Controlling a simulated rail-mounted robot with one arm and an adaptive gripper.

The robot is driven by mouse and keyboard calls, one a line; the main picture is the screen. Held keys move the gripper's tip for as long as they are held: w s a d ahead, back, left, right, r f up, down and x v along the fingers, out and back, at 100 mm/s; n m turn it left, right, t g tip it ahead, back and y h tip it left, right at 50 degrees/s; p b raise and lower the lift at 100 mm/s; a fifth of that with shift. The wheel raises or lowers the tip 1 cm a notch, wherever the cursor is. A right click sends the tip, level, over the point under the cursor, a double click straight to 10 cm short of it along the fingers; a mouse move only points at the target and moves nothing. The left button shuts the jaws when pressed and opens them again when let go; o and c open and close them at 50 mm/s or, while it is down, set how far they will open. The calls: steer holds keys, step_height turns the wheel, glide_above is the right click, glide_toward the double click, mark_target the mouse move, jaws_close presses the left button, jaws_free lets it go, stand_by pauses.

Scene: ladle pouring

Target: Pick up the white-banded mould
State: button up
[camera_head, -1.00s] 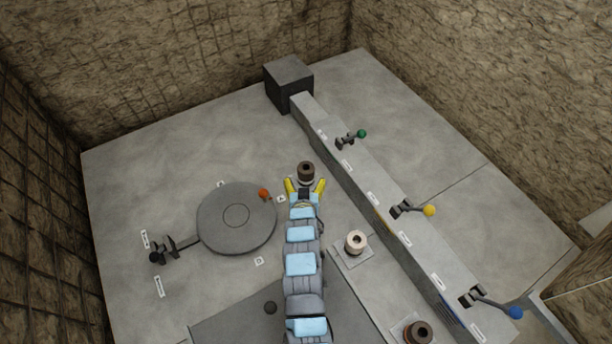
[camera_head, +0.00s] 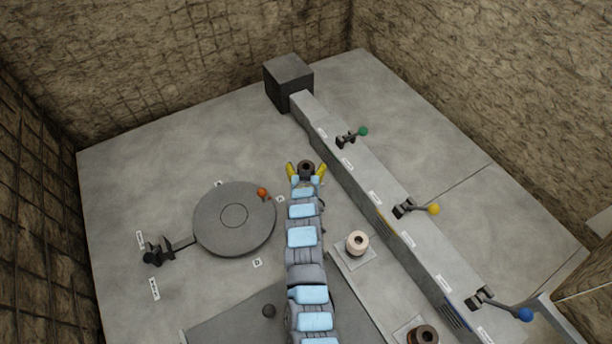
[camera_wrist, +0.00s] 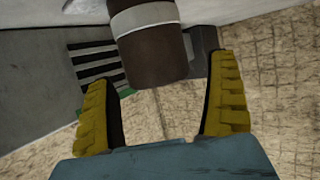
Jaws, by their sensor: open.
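The white-banded mould is a dark brown cylinder (camera_wrist: 152,58) with a pale band (camera_wrist: 144,17), seen large at the top of the wrist view. In the head view the mould (camera_head: 306,167) stands on the grey floor beside the long rail. My gripper (camera_head: 306,173) has its yellow fingers spread, one on each side of the mould. In the wrist view my gripper (camera_wrist: 160,75) is open, with the mould at and just beyond the fingertips. I cannot tell whether either finger touches it. The mould's upper part is cut off in the wrist view.
A grey round turntable (camera_head: 225,235) with an orange knob (camera_head: 262,191) lies to the left. The long rail block (camera_head: 395,225) with green, yellow and blue lever knobs runs close on the right. A pale mould (camera_head: 357,243) and another brown mould (camera_head: 424,337) stand nearer.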

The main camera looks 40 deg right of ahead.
steer(key=shift+w+d+f, duration=0.1)
steer(key=shift+w+d, duration=0.25)
steer(key=c, duration=1.4)
steer(key=shift+o, duration=0.2)
